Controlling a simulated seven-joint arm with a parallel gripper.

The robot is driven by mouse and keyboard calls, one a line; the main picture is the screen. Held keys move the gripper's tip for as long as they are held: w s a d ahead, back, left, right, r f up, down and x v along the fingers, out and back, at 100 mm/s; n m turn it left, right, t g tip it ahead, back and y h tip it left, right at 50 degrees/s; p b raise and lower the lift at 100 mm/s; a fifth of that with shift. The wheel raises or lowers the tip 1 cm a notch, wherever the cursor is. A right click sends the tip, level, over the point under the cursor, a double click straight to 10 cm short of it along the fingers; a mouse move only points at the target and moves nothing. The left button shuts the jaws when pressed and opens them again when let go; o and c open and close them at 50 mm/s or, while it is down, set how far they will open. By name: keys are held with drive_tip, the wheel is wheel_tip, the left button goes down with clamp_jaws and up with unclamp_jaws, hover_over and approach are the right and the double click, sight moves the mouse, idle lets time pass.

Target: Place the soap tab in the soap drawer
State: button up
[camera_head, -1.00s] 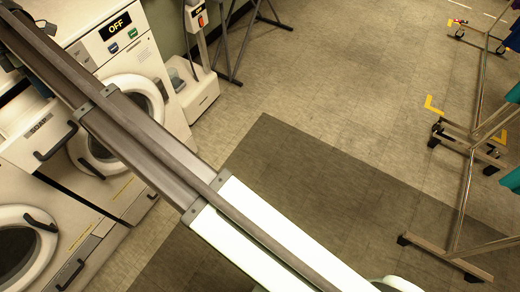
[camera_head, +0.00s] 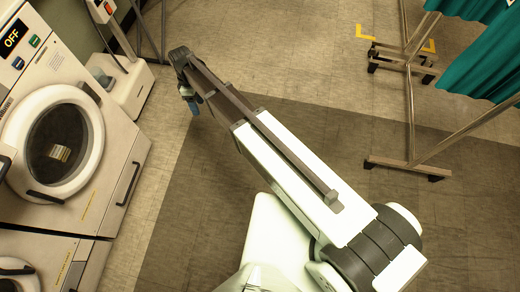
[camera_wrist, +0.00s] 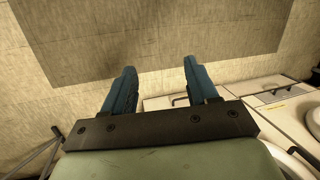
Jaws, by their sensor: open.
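My gripper (camera_head: 190,104) hangs over the floor to the right of the washers in the head view. Its two blue fingers are apart with nothing between them in the wrist view (camera_wrist: 157,70). I see no soap tab in either current view.
A washer with an OFF display (camera_head: 13,39) and shut round door (camera_head: 91,145) stands at left. A small white unit (camera_head: 125,92) stands beyond it. Wheeled metal racks (camera_head: 411,100) with teal cloth (camera_head: 482,58) stand at right. Open floor (camera_head: 290,60) lies between.

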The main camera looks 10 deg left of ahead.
drive_tip(key=s+d+f+m+g, duration=0.1)
drive_tip(key=d+f+m, duration=0.3)
drive_tip(key=d, duration=0.6)
drive_tip(key=d+f+m, duration=0.2)
drive_tip(key=d+f, duration=0.4)
drive_tip(key=d, duration=0.5)
drive_tip(key=s+d+f+m+g, duration=0.1)
drive_tip(key=d+f+m, duration=0.25)
drive_tip(key=d, duration=0.65)
drive_tip(key=s+d+f+m+g, duration=0.1)
drive_tip(key=s+d+f+m, duration=0.2)
drive_tip(key=s+d, duration=0.7)
drive_tip(key=s+d+f+m+g+y, duration=0.1)
drive_tip(key=s+d+f+m, duration=0.2)
drive_tip(key=s+d+m, duration=0.4)
drive_tip(key=s+d, duration=0.4)
drive_tip(key=d, duration=0.1)
drive_tip(key=shift+s+y, duration=0.25)
drive_tip(key=shift+y, duration=0.05)
drive_tip(key=shift+d, duration=0.1)
drive_tip(key=shift+c, duration=0.3)
